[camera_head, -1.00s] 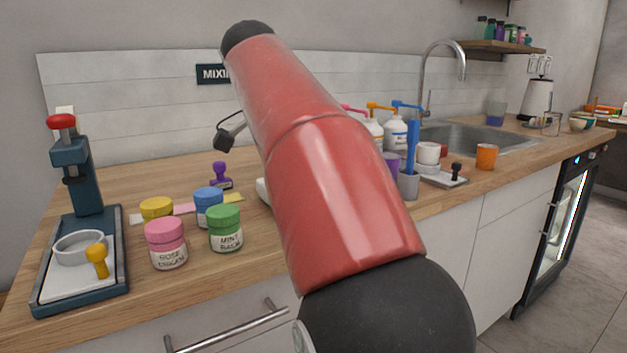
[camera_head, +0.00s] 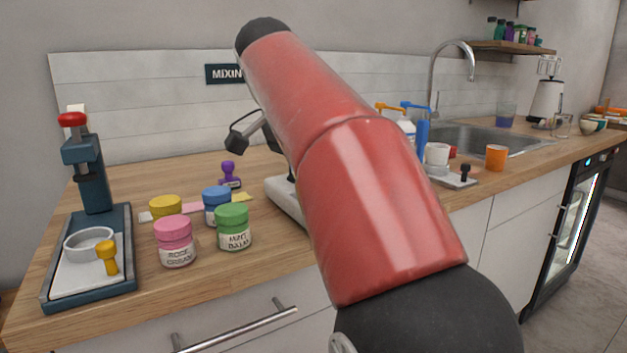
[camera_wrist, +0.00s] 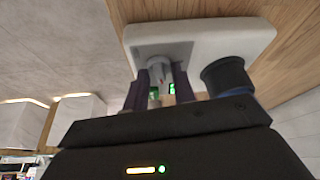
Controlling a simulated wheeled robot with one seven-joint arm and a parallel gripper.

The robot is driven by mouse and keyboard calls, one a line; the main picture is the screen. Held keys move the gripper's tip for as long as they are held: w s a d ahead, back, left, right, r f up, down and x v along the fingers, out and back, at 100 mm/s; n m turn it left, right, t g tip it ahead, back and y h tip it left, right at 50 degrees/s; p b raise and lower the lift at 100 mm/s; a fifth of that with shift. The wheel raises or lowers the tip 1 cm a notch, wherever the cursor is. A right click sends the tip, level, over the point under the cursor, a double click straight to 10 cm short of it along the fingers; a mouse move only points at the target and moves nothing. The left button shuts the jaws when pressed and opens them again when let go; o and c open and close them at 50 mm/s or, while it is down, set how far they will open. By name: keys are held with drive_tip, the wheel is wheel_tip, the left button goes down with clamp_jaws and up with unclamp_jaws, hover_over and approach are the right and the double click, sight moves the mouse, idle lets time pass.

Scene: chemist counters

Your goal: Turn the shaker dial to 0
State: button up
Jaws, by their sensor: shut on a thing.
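The shaker is a white flat body (camera_wrist: 205,40) in the wrist view. Part of its white body (camera_head: 284,192) shows in the head view, left of my red arm. A black round cup (camera_wrist: 226,76) is on the shaker, right of the fingers.
Several jars, including a green-lidded one (camera_head: 233,226), stand left of the shaker. A purple stamp (camera_head: 229,174) is behind them. A teal press (camera_head: 85,262) stands at the far left. An orange cup (camera_head: 496,157) and the sink (camera_head: 480,138) are at right.

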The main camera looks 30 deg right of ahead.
drive_tip(key=n, duration=0.1)
drive_tip(key=n+t, duration=0.1)
drive_tip(key=n, duration=0.1)
drive_tip(key=shift+s+r+n, duration=0.1)
drive_tip(key=shift+s+n, duration=0.05)
drive_tip(key=shift+n, duration=0.15)
drive_tip(key=n+t, duration=0.1)
drive_tip(key=n, duration=0.1)
drive_tip(key=n+y, duration=0.1)
drive_tip(key=n, duration=0.1)
drive_tip(key=shift+s+d+n+t+y+p, duration=0.1)
drive_tip(key=shift+d+n+t+y+p, duration=0.05)
drive_tip(key=shift+n+t+y+p, duration=0.2)
drive_tip(key=n, duration=0.2)
drive_tip(key=n+y, duration=0.1)
drive_tip(key=n, duration=0.1)
drive_tip(key=shift+d+t+y, duration=0.1)
drive_tip(key=shift+t+y, duration=0.15)
drive_tip(key=shift+t, duration=0.1)
drive_tip(key=shift+n+y, duration=0.6)
drive_tip(key=shift+n, duration=1.15)
drive_tip(key=o, duration=1)
drive_tip(key=shift+v, duration=3.8)
